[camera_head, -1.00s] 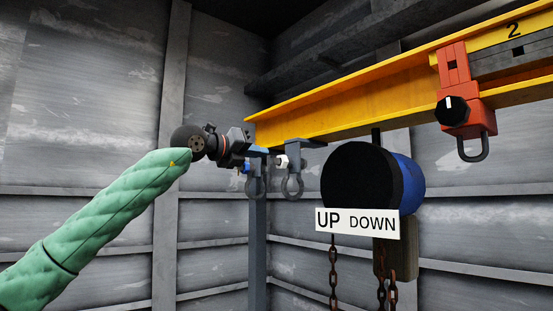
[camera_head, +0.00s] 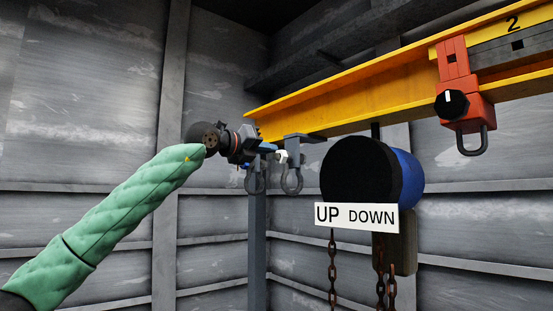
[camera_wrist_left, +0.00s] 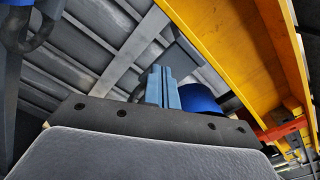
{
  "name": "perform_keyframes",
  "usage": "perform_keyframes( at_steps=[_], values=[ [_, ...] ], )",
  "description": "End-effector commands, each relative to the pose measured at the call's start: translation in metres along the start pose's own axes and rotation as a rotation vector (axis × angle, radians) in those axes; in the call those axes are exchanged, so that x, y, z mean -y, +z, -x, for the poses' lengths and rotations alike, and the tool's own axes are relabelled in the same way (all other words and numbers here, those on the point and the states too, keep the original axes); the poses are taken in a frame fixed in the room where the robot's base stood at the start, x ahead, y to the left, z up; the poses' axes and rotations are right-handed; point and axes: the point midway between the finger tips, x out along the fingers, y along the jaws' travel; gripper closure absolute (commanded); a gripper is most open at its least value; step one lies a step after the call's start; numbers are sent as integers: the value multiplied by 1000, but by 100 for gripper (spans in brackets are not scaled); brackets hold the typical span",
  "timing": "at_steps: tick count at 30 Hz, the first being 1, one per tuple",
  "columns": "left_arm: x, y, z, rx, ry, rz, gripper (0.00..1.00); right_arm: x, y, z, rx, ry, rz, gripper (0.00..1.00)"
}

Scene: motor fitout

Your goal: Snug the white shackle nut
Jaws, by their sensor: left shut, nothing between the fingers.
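The white shackle nut (camera_head: 281,157) is a small pale piece at the top of the right grey shackle (camera_head: 292,181), which hangs from a bracket under the yellow beam. My left gripper (camera_head: 267,147) is shut and empty, just left of the nut and slightly higher. I cannot tell whether its fingertips touch the nut. In the left wrist view the blue-grey fingers (camera_wrist_left: 163,87) are together, and the white nut cannot be made out. A second grey shackle (camera_head: 255,184) hangs to the left, below my gripper, partly hidden at its top. My right gripper is not in view.
The yellow beam (camera_head: 345,108) runs above the shackles. A black and blue hoist (camera_head: 408,180) with an UP DOWN sign (camera_head: 357,217) and rusty chains hangs close to the right. A red clamp (camera_head: 455,80) with a black knob sits further right. A grey post (camera_head: 257,250) stands below.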

Motion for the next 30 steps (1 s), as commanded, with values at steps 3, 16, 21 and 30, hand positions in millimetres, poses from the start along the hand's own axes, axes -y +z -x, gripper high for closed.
perform_keyframes(
  at_steps=[3, 16, 21, 30],
  values=[
    [0, -1, 0, 0, 0, 0, 100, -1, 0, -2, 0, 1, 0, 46],
    [1, -4, 0, 0, 0, 0, 100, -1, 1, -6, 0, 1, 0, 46],
    [1, -4, 0, 0, 0, 0, 100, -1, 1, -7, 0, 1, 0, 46],
    [2, -6, 0, 0, 0, 0, 100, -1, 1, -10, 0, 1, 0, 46]
  ],
)
